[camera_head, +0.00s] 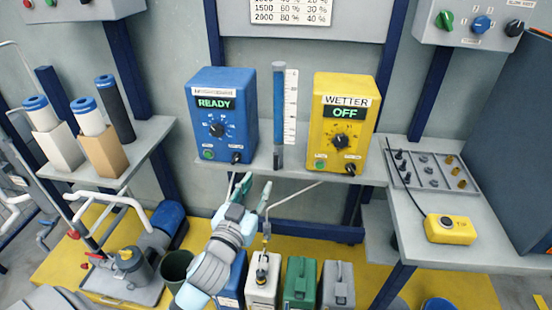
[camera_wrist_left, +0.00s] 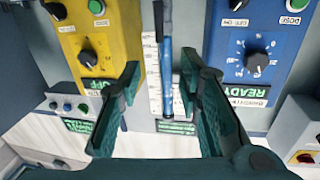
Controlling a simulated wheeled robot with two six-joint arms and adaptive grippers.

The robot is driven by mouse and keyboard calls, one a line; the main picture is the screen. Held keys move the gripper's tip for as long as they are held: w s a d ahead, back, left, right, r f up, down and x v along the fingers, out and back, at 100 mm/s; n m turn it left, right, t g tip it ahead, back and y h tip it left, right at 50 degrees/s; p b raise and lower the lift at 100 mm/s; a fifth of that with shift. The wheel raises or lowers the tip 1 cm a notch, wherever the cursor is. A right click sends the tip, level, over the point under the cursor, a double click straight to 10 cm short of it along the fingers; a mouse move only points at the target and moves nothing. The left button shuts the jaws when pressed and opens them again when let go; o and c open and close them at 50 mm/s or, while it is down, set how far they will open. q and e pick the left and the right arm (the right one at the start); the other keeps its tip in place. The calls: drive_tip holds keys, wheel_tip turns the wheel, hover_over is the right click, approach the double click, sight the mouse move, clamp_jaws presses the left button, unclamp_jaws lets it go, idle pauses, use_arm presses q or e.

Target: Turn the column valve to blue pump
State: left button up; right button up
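The column (camera_head: 279,95), a clear tube with blue liquid and a dark lower end, stands between the blue pump (camera_head: 246,130) and the yellow pump (camera_head: 318,130). It also shows in the left wrist view (camera_wrist_left: 167,80). I cannot make out a separate valve handle or its direction. The blue pump's display reads READY; the yellow WETTER pump's reads OFF. My left gripper (camera_head: 253,187) is open and empty, below and in front of the shelf, left of the column's foot. In the wrist view its fingers (camera_wrist_left: 159,67) appear either side of the column. My right gripper is not in view.
A scale strip (camera_head: 291,105) stands beside the column. The grey shelf (camera_head: 265,172) carries both pumps. Thin pipes run below it. Several canisters, including a green one (camera_head: 300,284), stand below. A parts tray (camera_head: 425,172) and a yellow box (camera_head: 450,229) lie on the right bench.

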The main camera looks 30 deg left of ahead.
sight(275, 157)
use_arm(q)
drive_tip(key=w, duration=0.4)
drive_tip(key=w+a+b, duration=0.1)
drive_tip(key=w, duration=0.4)
drive_tip(key=w+a, duration=0.1)
drive_tip(key=w, duration=0.4)
drive_tip(key=shift+f, duration=0.1)
drive_tip(key=shift+s, duration=0.1)
drive_tip(key=shift+c, duration=0.3)
clamp_jaws()
